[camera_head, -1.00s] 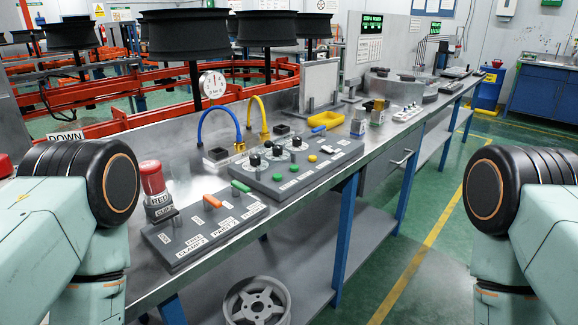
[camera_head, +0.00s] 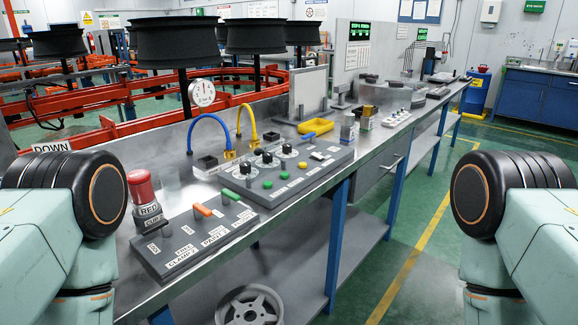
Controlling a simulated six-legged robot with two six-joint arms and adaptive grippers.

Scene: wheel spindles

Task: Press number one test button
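A grey control panel (camera_head: 250,186) lies on the metal bench. It carries black knobs on round dials, green buttons (camera_head: 268,185), a yellow button (camera_head: 302,165) and a white button (camera_head: 317,156). A smaller grey panel (camera_head: 151,257) in front of it has an orange lever (camera_head: 203,211), a green lever (camera_head: 229,195) and dark switches. Its labels are only partly readable. I cannot make out which button is marked number one test. My arms show at the left and right picture edges, clear of both panels. Neither gripper is in view.
A red-topped block labelled RED (camera_head: 143,195) stands left of the small panel. Black wheels (camera_head: 182,42) stand on posts beyond. Green floor (camera_head: 455,215) is free right of the bench.

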